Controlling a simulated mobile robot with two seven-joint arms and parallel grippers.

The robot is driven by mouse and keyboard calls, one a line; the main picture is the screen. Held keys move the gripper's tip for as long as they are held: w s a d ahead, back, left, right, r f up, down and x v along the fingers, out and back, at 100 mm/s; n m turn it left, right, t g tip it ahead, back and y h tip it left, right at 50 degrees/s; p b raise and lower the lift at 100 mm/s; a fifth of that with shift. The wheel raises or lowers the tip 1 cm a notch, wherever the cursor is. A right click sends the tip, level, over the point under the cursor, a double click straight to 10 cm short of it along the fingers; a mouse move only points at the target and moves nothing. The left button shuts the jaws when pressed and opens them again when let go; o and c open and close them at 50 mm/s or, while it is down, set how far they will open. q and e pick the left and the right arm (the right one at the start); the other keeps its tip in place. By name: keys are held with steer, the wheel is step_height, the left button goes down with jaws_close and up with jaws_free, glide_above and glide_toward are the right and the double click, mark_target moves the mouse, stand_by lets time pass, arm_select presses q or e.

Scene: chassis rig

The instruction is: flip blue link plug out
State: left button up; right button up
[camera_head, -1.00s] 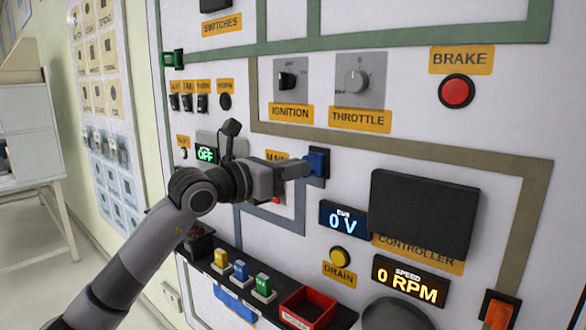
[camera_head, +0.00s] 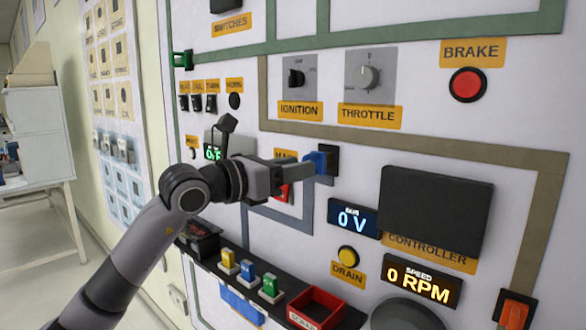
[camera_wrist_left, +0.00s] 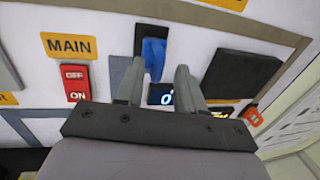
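The blue link plug (camera_head: 318,160) sits at a dark socket plate on the panel, right of the MAIN label. It sticks out from the plate, whose dark face shows to its right; it also shows in the left wrist view (camera_wrist_left: 154,52). My left gripper (camera_head: 310,171) is at the plug, with its fingertips close to it. In the left wrist view the two fingers (camera_wrist_left: 158,68) are apart, with the plug's lower end between them and nearer the left finger. I cannot tell whether a finger touches it. My right gripper is not in view.
A red MAIN switch (camera_wrist_left: 74,83) is left of the plug. The 0 V display (camera_head: 352,219) and a large dark controller box (camera_head: 436,210) are to the right. Below, a ledge carries several coloured plugs and a red tray (camera_head: 316,308).

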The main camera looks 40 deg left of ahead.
arm_select(q)
steer(key=b+v, duration=0.3)
steer(key=v, duration=0.4)
stand_by(0.3)
stand_by(0.3)
